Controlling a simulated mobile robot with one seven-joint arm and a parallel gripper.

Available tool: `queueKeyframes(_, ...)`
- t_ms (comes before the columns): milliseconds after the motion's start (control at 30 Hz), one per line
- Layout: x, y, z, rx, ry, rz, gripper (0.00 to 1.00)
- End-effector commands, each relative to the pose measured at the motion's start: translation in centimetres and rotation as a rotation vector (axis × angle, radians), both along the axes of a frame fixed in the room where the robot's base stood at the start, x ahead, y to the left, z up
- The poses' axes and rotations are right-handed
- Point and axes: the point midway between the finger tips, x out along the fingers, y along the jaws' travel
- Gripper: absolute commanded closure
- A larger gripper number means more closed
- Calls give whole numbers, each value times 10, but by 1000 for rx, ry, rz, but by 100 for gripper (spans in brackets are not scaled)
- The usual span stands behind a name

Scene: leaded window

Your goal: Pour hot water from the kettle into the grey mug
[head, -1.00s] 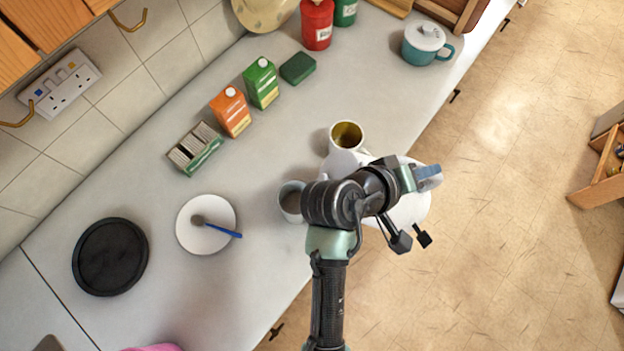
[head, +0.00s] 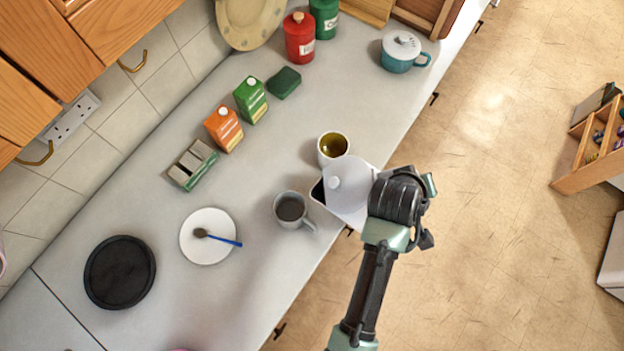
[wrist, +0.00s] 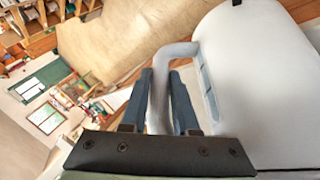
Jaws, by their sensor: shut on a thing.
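The white kettle (head: 352,181) is held over the counter's front edge, its lid facing up and its dark spout opening pointing left toward the grey mug. In the wrist view the kettle body (wrist: 255,75) fills the right side. My gripper (wrist: 165,95) is shut on the kettle handle (wrist: 163,65); in the head view my wrist hides the fingers. The grey mug (head: 281,203) stands upright just left of the kettle, with something dark inside and its handle toward the lower right. The spout is close to the mug but not over it. No water stream shows.
A white mug with a yellow inside (head: 333,148) stands right behind the kettle. A teal lidded pot (head: 402,52) stands at upper right.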

Motion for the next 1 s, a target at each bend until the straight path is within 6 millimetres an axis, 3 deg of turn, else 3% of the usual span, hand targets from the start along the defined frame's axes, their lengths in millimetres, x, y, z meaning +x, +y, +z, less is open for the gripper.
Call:
queueKeyframes(67,4,-9,4,51,-12,-7,100)
queueKeyframes(400,7,-32,-38,322,3,-10,100)
queueKeyframes(700,9,-39,-69,510,10,-4,100)
queueKeyframes(1000,10,-40,-75,568,13,-1,100)
